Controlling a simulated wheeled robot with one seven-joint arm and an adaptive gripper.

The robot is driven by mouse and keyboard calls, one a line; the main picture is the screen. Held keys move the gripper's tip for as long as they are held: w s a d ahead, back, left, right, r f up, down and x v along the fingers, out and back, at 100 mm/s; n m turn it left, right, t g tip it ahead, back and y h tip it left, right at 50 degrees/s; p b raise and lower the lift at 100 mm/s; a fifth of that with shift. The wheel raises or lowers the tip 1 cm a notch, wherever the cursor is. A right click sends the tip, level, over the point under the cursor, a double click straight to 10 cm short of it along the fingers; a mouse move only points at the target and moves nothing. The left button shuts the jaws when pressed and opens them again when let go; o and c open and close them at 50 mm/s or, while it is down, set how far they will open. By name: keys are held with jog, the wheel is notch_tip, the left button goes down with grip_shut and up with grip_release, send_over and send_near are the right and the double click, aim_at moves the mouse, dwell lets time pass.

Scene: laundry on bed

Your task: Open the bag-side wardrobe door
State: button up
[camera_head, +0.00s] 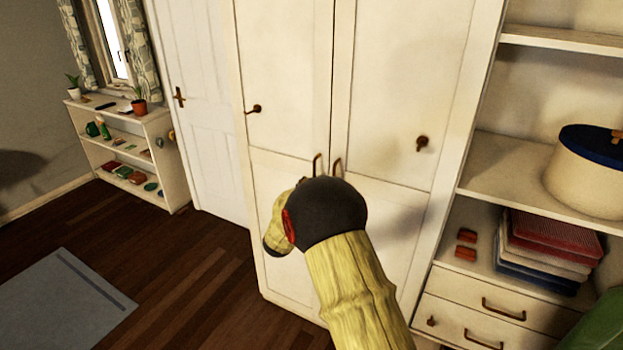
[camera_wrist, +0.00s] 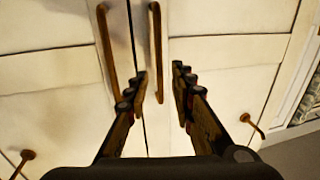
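The white wardrobe (camera_head: 290,80) stands with its left door (camera_head: 285,55) and right door (camera_head: 400,90) both shut. Each door has a slim brown handle beside the centre seam: left door handle (camera_head: 317,166), right door handle (camera_head: 338,166). The wrist view is turned upside down, so the left door handle (camera_wrist: 155,45) shows on the right there and the right door handle (camera_wrist: 107,50) on the left. My gripper (camera_wrist: 160,76) is open, its fingertips on either side of the left door handle in the picture; contact cannot be told. My arm hides the gripper in the head view.
Each door has a brown hook (camera_head: 255,109), (camera_head: 422,143). A shelf unit (camera_head: 570,40) with a round box (camera_head: 590,175) and folded cloths (camera_head: 545,245) stands right of the wardrobe. A white door (camera_head: 205,110) and low shelf (camera_head: 160,130) are left. Floor (camera_head: 185,275) there is clear beyond a grey mat (camera_head: 60,305).

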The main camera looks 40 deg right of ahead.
jog(key=b+x, duration=0.1)
jog(key=x, duration=0.5)
jog(key=shift+w+d+b, duration=0.2)
jog(key=shift+d+b, duration=0.1)
jog(key=shift+c, duration=0.8)
jog(key=c, duration=0.4)
grip_shut()
